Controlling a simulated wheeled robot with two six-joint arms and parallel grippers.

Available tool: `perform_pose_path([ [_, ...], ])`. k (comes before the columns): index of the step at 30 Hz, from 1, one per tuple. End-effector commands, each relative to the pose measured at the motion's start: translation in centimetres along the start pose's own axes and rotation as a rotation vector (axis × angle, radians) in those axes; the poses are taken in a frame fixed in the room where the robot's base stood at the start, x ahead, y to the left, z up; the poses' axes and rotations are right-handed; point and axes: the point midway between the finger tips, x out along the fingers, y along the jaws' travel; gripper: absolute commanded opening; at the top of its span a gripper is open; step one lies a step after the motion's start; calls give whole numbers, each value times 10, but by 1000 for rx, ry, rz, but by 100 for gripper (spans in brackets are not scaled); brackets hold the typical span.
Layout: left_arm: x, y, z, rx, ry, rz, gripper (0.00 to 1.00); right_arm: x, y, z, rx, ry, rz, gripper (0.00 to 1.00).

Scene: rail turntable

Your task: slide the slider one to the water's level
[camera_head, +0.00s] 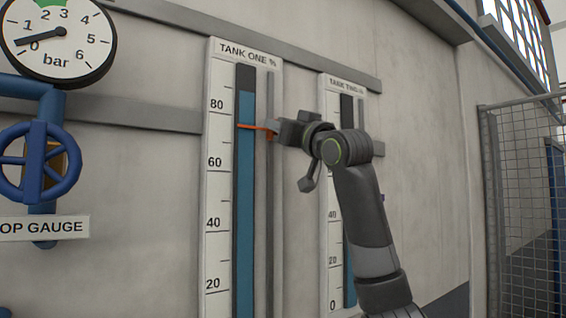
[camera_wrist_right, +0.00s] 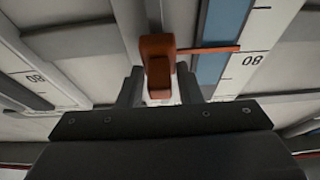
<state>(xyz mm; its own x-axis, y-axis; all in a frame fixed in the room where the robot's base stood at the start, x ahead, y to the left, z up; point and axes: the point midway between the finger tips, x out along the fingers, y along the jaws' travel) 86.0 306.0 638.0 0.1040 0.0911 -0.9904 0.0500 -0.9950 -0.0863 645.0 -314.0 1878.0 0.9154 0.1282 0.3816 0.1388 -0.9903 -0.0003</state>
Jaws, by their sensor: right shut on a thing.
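The tank one gauge (camera_head: 219,185) is a tall white scale board with a blue water column (camera_head: 245,200). The water's top edge is a little above the 80 mark. My left gripper is out of view.
The tank two gauge (camera_head: 334,180) stands to the right, partly hidden behind my right arm. A round bar dial (camera_head: 58,40), a blue valve wheel (camera_head: 40,162) and a sign (camera_head: 45,228) are at left. A mesh fence (camera_head: 520,200) stands at right.

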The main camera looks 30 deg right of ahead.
Motion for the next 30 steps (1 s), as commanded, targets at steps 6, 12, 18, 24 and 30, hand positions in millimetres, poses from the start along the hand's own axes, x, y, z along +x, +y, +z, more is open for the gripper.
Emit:
perform_pose_path([
  [6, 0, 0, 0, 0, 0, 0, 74, 16, -1, -41, 2, 3, -2, 0],
  [12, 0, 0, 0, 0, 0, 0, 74, 25, -1, -63, 1, 3, -1, 0],
  [18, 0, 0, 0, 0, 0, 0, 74, 30, -1, -73, 0, 3, -1, 0],
  [24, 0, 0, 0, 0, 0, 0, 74, 31, 0, -74, -2, 3, 0, 0],
  [30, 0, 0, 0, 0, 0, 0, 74, 30, 0, -74, -2, 3, 0, 0],
])
